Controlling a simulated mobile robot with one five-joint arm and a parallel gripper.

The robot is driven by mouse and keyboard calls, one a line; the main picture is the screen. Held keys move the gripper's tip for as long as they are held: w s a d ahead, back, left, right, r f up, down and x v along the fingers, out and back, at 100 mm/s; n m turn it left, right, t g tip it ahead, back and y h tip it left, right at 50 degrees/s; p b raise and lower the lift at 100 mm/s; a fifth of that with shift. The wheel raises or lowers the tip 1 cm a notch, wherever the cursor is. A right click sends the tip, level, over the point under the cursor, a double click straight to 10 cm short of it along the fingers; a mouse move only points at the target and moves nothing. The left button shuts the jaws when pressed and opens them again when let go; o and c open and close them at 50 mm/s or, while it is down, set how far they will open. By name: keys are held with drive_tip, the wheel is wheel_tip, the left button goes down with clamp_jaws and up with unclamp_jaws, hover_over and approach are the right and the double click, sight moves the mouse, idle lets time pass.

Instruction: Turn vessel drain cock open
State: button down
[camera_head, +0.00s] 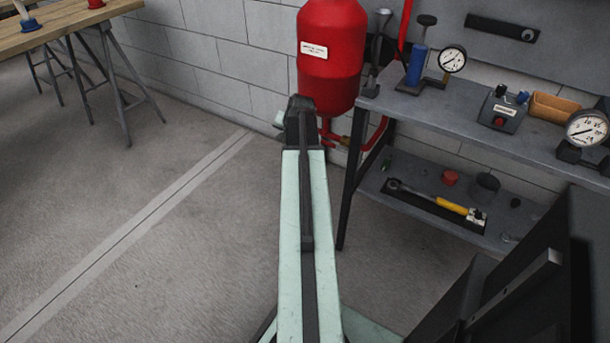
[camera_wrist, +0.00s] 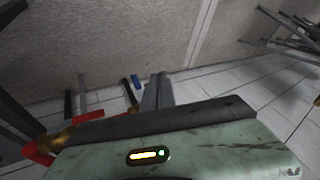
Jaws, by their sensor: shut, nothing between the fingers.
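The red vessel (camera_head: 331,55) with a white label hangs against the wall in the head view. Brass fittings (camera_head: 344,140) and red pipe (camera_head: 375,132) show below it, partly hidden by my arm. In the wrist view a brass fitting (camera_wrist: 54,141) with red pipe ends (camera_wrist: 38,154) lies at lower left. A small blue-and-dark part (camera_wrist: 136,82) shows beside my fingers; I cannot tell whether it is the drain cock's handle. My gripper (camera_wrist: 158,80) looks shut and empty, just right of that part. In the head view its fingers are hidden behind my arm.
A grey workbench (camera_head: 425,108) with gauges (camera_head: 453,59) stands right of the vessel; its lower shelf holds a yellow-handled wrench (camera_head: 450,205). A wooden table (camera_head: 58,28) is at upper left. The floor (camera_head: 130,240) at left is clear.

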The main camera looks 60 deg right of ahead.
drive_tip(key=s+d+f+m+h+b, duration=0.1)
drive_tip(key=s+d+f+m+b, duration=0.1)
drive_tip(key=s+d+f+b, duration=0.35)
drive_tip(key=s+d+b+x, duration=0.1)
drive_tip(key=d+b+x, duration=0.1)
drive_tip(key=b+x, duration=0.4)
drive_tip(key=x, duration=0.4)
drive_tip(key=shift+d+f, duration=0.15)
drive_tip(key=shift+d, duration=0.05)
drive_tip(key=shift+w, duration=0.1)
drive_tip(key=shift+w, duration=0.1)
